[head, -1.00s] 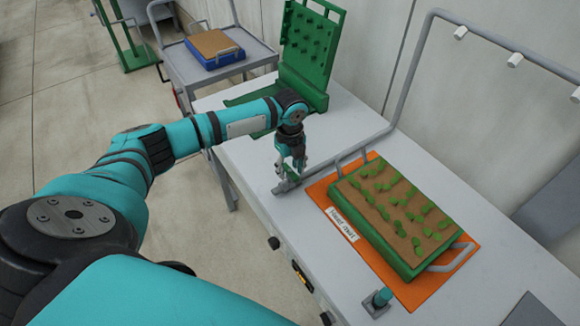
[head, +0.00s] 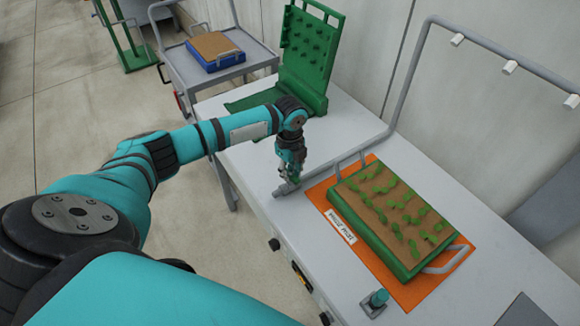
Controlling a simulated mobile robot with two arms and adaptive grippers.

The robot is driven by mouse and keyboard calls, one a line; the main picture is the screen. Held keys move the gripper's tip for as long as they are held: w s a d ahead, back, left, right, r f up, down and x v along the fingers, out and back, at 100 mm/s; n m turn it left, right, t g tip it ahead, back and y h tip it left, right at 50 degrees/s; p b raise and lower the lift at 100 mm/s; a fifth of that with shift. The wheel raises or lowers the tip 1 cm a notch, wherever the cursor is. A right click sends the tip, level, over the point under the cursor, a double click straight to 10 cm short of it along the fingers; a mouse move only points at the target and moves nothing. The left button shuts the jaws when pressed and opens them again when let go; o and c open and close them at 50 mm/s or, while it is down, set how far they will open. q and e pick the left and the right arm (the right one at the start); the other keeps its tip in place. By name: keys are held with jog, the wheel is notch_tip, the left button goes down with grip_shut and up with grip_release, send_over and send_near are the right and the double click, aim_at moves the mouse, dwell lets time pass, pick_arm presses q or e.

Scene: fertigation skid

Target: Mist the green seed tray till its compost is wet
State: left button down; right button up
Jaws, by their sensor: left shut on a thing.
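The green seed tray (head: 409,273) lies on an orange mat (head: 322,199) on the bench, with brown compost (head: 380,216) and several green seedlings in it. A grey pipe frame (head: 407,80) with white nozzles (head: 509,67) rises behind and above the tray. No spray shows, and I cannot tell how wet the compost is. My left gripper (head: 289,180) is at the pipe's near end (head: 281,191), left of the tray. It is shut on a small part there, apparently the valve handle, mostly hidden by the fingers. My right gripper is out of view.
A green pegged rack (head: 311,60) stands at the back of the bench (head: 262,189). A cart (head: 258,50) behind holds a blue tray (head: 214,63) with brown fill. A small teal-topped fitting (head: 378,299) stands at the bench's front. A white label (head: 340,226) lies on the mat.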

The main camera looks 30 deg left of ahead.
pick_arm(q)
jog(key=n+p, duration=0.2)
jog(key=shift+r+n+p, duration=0.25)
jog(key=shift+n+p, duration=0.1)
jog(key=shift+n, duration=0.05)
jog(key=n+p, duration=0.3)
jog(key=n, duration=0.1)
jog(key=shift+n+p, duration=0.3)
jog(key=n+p, duration=0.2)
jog(key=n, duration=0.1)
jog(key=n+p, duration=0.1)
jog(key=n, duration=0.1)
jog(key=shift+f+n+p, duration=0.15)
jog(key=shift+n+p, duration=0.2)
jog(key=shift+n, duration=0.35)
